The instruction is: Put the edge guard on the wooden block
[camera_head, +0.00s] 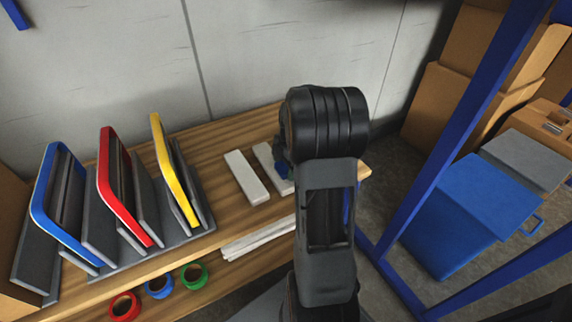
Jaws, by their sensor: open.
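Two pale, flat bars lie near the right end of the wooden table; the left one (246,177) is fully visible. The right bar (268,158) is partly covered by my arm. I cannot tell which piece is the edge guard and which is the wooden block. My gripper (282,168) is open and mostly hidden behind my black arm; only a dark and blue bit shows, over the right bar. Whether it touches the bar cannot be told.
Blue (45,210), red (112,190) and yellow (170,165) framed signs stand in a grey rack at left. Tape rolls (159,285) and white strips (258,240) lie on the lower shelf. A blue rack post (450,140) and blue bin (465,210) are at right.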

